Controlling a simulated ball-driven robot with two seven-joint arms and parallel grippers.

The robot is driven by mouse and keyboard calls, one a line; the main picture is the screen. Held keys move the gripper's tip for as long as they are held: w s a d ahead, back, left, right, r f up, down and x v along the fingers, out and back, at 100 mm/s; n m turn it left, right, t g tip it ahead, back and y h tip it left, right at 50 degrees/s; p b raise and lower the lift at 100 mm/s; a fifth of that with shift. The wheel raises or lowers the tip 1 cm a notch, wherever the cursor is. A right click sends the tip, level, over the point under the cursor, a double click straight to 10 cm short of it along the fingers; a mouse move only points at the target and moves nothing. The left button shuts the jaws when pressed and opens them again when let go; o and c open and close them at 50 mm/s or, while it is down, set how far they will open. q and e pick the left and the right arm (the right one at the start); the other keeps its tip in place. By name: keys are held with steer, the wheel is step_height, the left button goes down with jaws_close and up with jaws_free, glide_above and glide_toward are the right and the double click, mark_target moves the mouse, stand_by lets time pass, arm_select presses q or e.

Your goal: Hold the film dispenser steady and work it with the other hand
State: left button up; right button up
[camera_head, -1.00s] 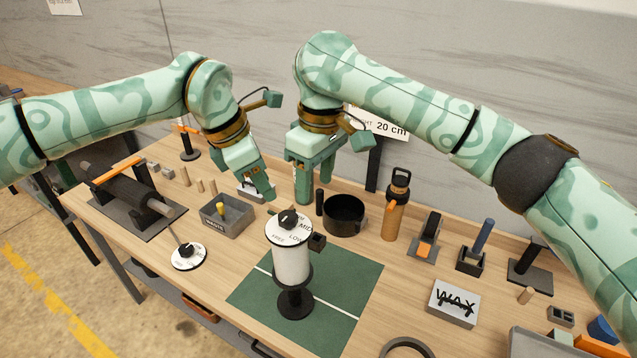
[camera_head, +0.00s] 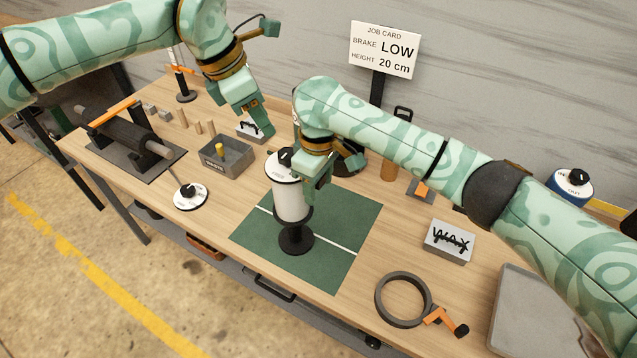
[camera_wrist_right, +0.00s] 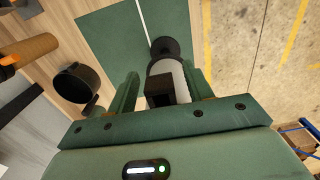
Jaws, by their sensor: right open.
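The film dispenser (camera_head: 289,204), a white roll on a black stand with a black knob (camera_head: 284,158) on its top dial, stands upright on the green mat (camera_head: 345,220). My right gripper (camera_head: 311,190) is at its right side, pointing down and partly hiding it. In the right wrist view, the open fingers (camera_wrist_right: 160,78) lie on either side of the dispenser's dark block (camera_wrist_right: 160,91), with the white roll just beyond. Contact cannot be told. My left gripper (camera_head: 258,125) hangs behind and left of the dispenser, apart from it; its finger gap is unclear.
The job card (camera_head: 385,50) reads brake LOW, height 20 cm. A grey bin (camera_head: 228,157), round dial (camera_head: 190,195) and black roller (camera_head: 130,130) stand left. A WAX block (camera_head: 448,240) and grey ring (camera_head: 402,300) lie right. The mat's front is clear.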

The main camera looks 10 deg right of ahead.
steer(key=shift+f, duration=0.35)
jaws_close()
stand_by(0.4)
